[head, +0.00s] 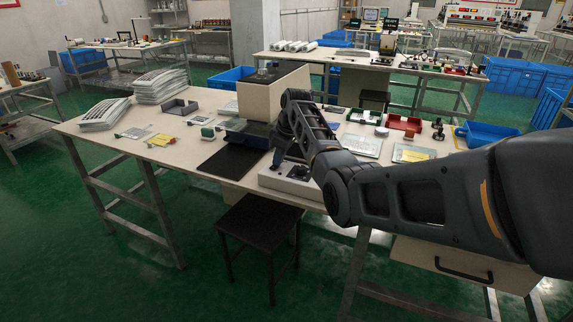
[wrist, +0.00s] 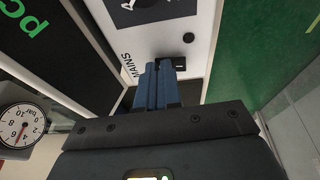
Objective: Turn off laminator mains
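The laminator's white control box (head: 291,181) stands at the front edge of the long table, below my gripper. In the wrist view its white panel (wrist: 200,22) carries the word MAINS (wrist: 127,66). A small black mains switch (wrist: 181,66) shows beside that word, partly hidden by my fingertips. My gripper (wrist: 161,68) has blue fingers close together with nothing seen between them. The tips are over or against the switch; I cannot tell whether they touch it. In the head view the gripper (head: 278,158) points down at the box. The switch's position cannot be read.
A round black button (wrist: 188,38) is on the panel near the switch. A pressure gauge (wrist: 22,126) is at the lower left of the wrist view. A beige housing (head: 274,98) stands behind the box. A black mat (head: 228,163) lies left, a dark stool (head: 258,222) in front.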

